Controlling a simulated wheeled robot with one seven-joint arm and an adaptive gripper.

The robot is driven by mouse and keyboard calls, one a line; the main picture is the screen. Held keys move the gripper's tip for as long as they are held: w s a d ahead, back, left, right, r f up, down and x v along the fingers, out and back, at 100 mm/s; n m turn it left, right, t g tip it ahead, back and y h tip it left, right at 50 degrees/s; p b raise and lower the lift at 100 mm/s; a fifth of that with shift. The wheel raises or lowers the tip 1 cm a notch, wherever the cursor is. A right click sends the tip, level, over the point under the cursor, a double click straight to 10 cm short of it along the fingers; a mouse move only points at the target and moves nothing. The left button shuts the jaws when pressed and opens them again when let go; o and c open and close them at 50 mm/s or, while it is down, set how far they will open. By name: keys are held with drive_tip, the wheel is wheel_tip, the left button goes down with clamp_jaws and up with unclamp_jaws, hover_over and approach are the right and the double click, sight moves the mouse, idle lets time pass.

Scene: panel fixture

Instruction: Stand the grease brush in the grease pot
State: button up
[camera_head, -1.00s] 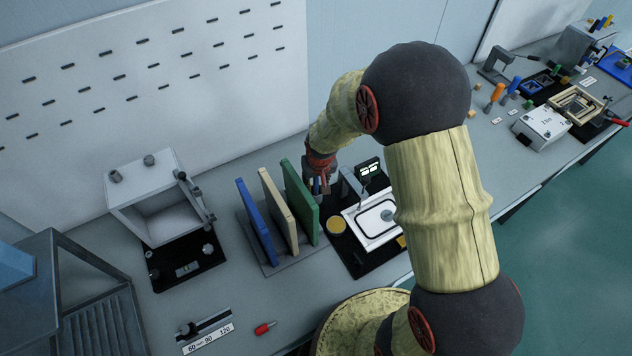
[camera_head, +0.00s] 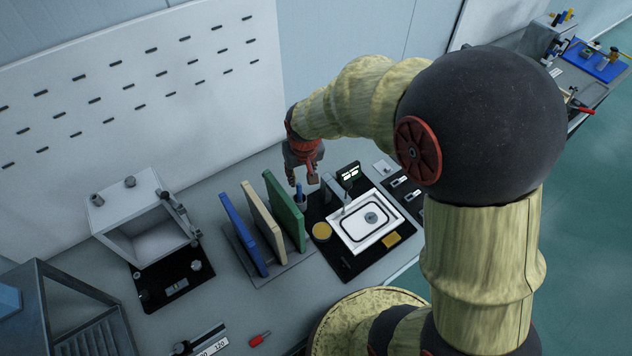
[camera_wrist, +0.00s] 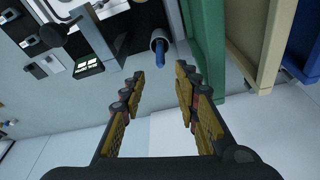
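A blue-handled tool (camera_head: 299,189), which looks like the grease brush, stands in a small grey cup (camera_head: 300,203) beside the green panel; its lower end is hidden. In the wrist view the blue handle (camera_wrist: 160,55) leans from the cup's mouth (camera_wrist: 159,36). My gripper (camera_head: 305,178) is above and behind the cup. In the wrist view my gripper (camera_wrist: 158,75) is open and empty, with the handle beyond its fingertips.
Green (camera_head: 285,211), cream (camera_head: 263,219) and blue (camera_head: 243,234) panels stand upright left of the cup. A white plate with a black seal (camera_head: 366,221), a small display (camera_head: 348,171) and a yellow block (camera_head: 391,240) are at right.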

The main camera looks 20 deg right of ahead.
drive_tip(key=s+r+t, duration=0.1)
drive_tip(key=s+r, duration=0.7)
drive_tip(key=r, duration=0.5)
drive_tip(key=s+r, duration=0.4)
drive_tip(key=s, duration=0.3)
drive_tip(key=s+r+t, duration=0.1)
drive_tip(key=s+r, duration=0.2)
drive_tip(key=s, duration=0.4)
drive_tip(key=shift+d+r+n+t, duration=0.15)
drive_tip(key=shift+r+n+t, duration=0.15)
drive_tip(key=shift+r+n, duration=0.1)
